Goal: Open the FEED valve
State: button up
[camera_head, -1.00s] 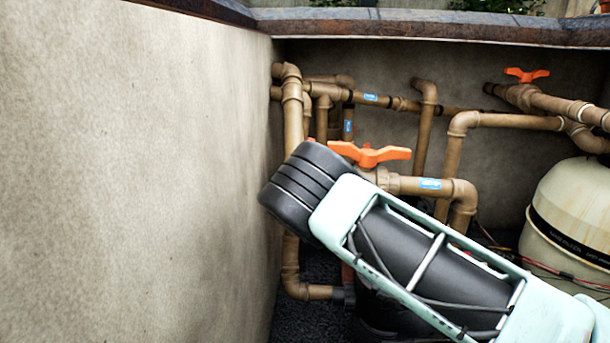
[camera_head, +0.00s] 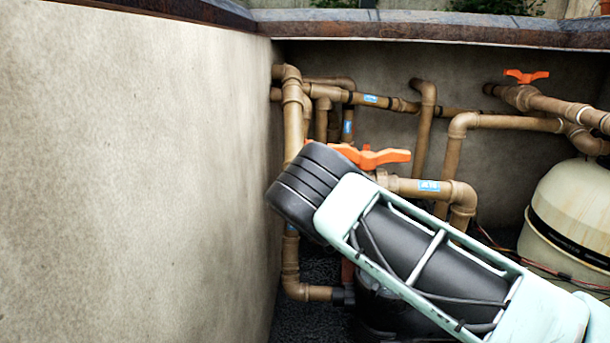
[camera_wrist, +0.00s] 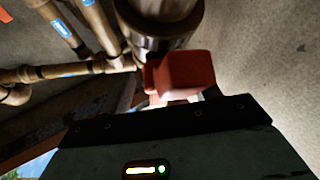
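An orange valve handle (camera_head: 385,158) sits on a tan pipe in the middle of the head view. My arm's dark wrist overlaps its left part. A second orange valve handle (camera_head: 526,76) is at the upper right, clear of my arm. The pipes carry blue labels (camera_head: 429,186), too small to read, so I cannot tell which valve is FEED. In the wrist view, a red-orange block (camera_wrist: 182,74), apparently a handle's end, is close in front of my gripper (camera_wrist: 165,98). The fingers are dark and mostly hidden; contact and opening cannot be told.
A plain concrete wall (camera_head: 140,170) stands close to the left of my wrist. Tan pipes (camera_head: 292,110) run along the back wall. A cream tank (camera_head: 570,205) stands at the right. A dark pump-like body (camera_head: 385,310) lies below my arm.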

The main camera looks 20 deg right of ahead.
jog(key=p+v, duration=0.5)
jog(key=v, duration=1.2)
jog(key=shift+s+p, duration=0.15)
jog(key=shift+p, duration=0.25)
jog(key=shift+f, duration=0.1)
